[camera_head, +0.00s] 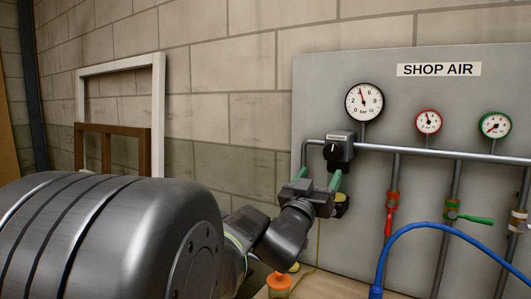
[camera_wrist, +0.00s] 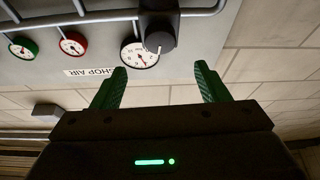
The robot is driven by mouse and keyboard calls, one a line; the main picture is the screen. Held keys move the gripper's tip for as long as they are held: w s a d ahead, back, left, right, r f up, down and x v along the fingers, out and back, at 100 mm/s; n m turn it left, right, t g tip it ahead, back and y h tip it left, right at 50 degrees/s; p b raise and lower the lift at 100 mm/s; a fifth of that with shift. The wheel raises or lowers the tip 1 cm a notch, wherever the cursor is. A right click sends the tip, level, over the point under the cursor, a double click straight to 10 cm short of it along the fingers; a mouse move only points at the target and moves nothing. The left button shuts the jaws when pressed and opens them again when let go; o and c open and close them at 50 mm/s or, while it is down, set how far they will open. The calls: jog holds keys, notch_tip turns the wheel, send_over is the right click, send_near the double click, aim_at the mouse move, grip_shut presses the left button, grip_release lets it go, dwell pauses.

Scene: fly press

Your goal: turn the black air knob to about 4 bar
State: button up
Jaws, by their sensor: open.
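The black air knob (camera_head: 331,151) sits on the front of a dark regulator (camera_head: 344,144) in the pipe, with a white mark on its face. In the wrist view the knob (camera_wrist: 158,41) is above and between my green fingertips, beyond them and apart. My gripper (camera_head: 319,178) is open and empty, just below the knob in the head view; it also shows in the wrist view (camera_wrist: 163,74). The large white gauge (camera_head: 364,103) is above right of the knob. Its needle points up and slightly left, near the 4 mark.
The grey SHOP AIR panel (camera_head: 425,112) also carries a red-rimmed gauge (camera_head: 428,121), a green-rimmed gauge (camera_head: 495,125), a red-handled valve (camera_head: 391,208) and a green-handled valve (camera_head: 466,217). A blue hose (camera_head: 430,225) loops in front at the lower right. An orange object (camera_head: 278,284) stands below my gripper.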

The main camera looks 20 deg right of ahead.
aim_at(332, 153)
jog(key=p+x, duration=0.2)
jog(key=x, duration=0.8)
jog(key=shift+w+d, duration=0.3)
jog(key=shift+d, duration=0.05)
jog(key=c, duration=1)
jog(key=shift+f+n+y+b, duration=0.15)
jog(key=shift+n+y+b, duration=0.25)
jog(key=shift+n+b, duration=0.25)
jog(key=shift+n+t, duration=0.3)
jog(key=shift+n, duration=0.25)
jog(key=o, duration=1)
